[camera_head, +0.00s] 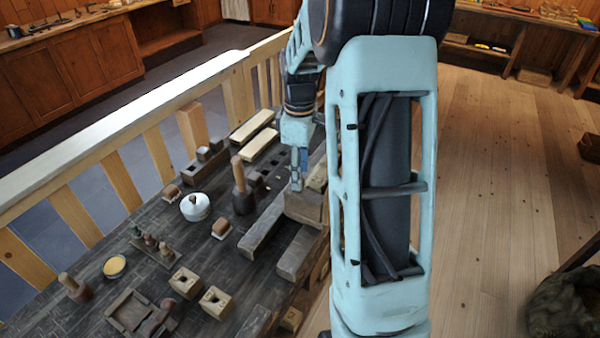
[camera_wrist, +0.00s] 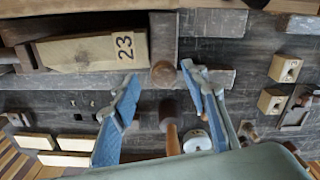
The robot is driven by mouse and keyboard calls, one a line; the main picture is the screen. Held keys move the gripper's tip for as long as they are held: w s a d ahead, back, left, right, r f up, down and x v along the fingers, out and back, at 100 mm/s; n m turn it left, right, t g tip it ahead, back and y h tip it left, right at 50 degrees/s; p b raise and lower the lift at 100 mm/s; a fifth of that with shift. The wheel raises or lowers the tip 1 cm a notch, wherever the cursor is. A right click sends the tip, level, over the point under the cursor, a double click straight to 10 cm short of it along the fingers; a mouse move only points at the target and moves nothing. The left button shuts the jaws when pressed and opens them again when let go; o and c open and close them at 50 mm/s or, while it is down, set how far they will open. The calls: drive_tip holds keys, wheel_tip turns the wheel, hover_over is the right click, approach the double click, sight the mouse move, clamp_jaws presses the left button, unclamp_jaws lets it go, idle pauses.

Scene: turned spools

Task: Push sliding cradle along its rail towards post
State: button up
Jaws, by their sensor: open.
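A pale wooden block marked 23 (camera_wrist: 92,52) lies in a dark wooden holder, which looks like the cradle; its brown end piece (camera_wrist: 163,38) faces right in the wrist view. In the head view a brown block (camera_head: 304,208), likely this end piece, sits across two grey wooden rails (camera_head: 262,232), partly hidden by my arm. My gripper (camera_wrist: 160,72) is open and empty, its fingertips on either side of the near end of the brown piece in the picture; contact cannot be told. In the head view my gripper (camera_head: 296,183) is just above it. I cannot single out the post.
A wooden mallet (camera_head: 242,192) stands upright left of the rails, near a white lidded pot (camera_head: 195,207). Two holed blocks (camera_head: 186,282) and a dark tray (camera_head: 135,312) lie nearer. Pale bars (camera_head: 252,126) lie at the back. A railing (camera_head: 130,125) borders the left side.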

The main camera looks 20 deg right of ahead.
wheel_tip(320, 180, up, 11)
drive_tip(key=shift+r, duration=0.2)
idle(0.6)
